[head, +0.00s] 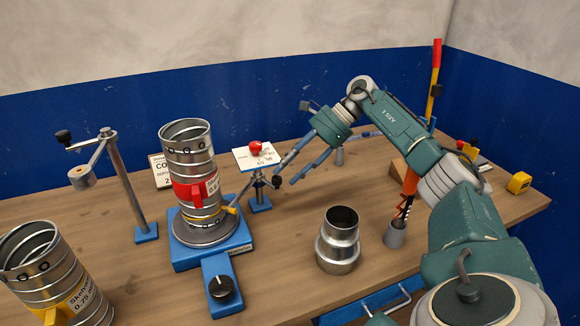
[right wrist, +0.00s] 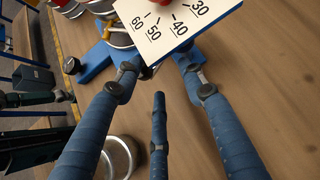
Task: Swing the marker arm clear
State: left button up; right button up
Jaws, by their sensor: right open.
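The marker arm (head: 243,192) is a thin bar on a short post with a blue base (head: 260,204). Its yellow tip (head: 232,209) reaches the side of the spiral duct (head: 190,165), touching or very near it. A black knob (head: 277,182) sits at its other end. A white scale card (head: 256,158) with a red knob (head: 255,147) is at the post; the card also shows in the right wrist view (right wrist: 168,22). My right gripper (head: 287,174) is open and empty, its blue fingertips close to the card and black knob. My left gripper is not in view.
The duct stands on a blue turntable base (head: 212,251) with a black dial. A second post (head: 124,185) with an arm is at left, another duct (head: 50,275) front left. A metal reducer (head: 338,240) stands front centre, a holder (head: 395,233) with tools right of it.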

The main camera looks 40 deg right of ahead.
jog(key=v, duration=1.2)
jog(key=shift+f, duration=0.1)
